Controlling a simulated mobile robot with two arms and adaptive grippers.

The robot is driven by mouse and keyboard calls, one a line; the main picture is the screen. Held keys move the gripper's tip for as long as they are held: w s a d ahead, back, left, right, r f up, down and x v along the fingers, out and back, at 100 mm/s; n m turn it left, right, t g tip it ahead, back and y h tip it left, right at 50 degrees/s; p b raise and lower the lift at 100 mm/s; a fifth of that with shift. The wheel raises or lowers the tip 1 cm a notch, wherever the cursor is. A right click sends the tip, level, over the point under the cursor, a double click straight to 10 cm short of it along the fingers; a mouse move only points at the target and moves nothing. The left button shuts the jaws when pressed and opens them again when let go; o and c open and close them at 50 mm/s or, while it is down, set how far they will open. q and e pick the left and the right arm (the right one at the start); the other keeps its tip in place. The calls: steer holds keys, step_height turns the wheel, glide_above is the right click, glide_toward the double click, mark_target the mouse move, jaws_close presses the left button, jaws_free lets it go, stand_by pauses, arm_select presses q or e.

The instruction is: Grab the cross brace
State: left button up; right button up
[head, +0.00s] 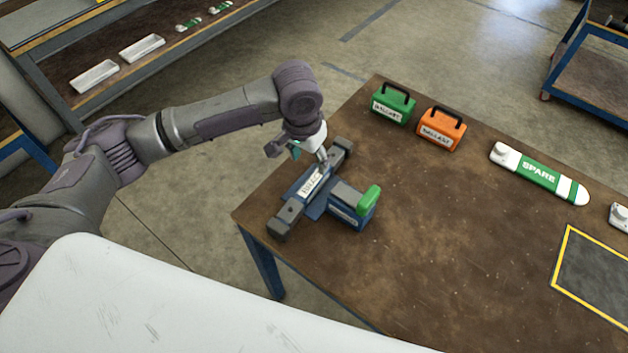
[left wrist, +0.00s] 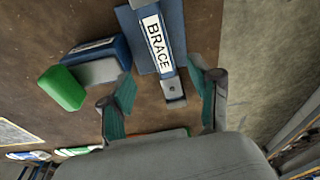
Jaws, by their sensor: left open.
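The cross brace (head: 311,184) is a bar with a white BRACE label and dark grey end blocks. It lies on the near left part of the brown table, over a blue base. In the left wrist view the brace (left wrist: 155,42) runs down from the top edge, and its grey end shows between the fingers. My left gripper (head: 302,151) is open, at the brace's far end. In the left wrist view its teal-padded fingers (left wrist: 165,100) stand apart on either side of that end. I cannot tell whether they touch it. My right gripper is not in view.
A blue block with a green top (head: 368,200) sits right beside the brace. Green (head: 393,106) and orange (head: 441,130) cases stand at the table's back edge. A SPARE piece (head: 540,176) lies farther right, near a yellow-framed dark pad (head: 597,275). The table's middle is clear.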

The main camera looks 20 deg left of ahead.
mark_target(313, 182)
arm_select(q)
steer(key=f, duration=0.4)
steer(key=w+f, duration=0.1)
steer(key=f, duration=0.1)
steer(key=shift+d, duration=0.15)
steer(key=shift+w+d+f+p, duration=0.15)
steer(key=shift+f+p, duration=0.1)
steer(key=shift+f, duration=1.1)
steer(key=shift+w+a+f+p, duration=0.1)
steer(key=shift+f+p, duration=0.15)
steer(key=shift+f, duration=1.05)
jaws_close()
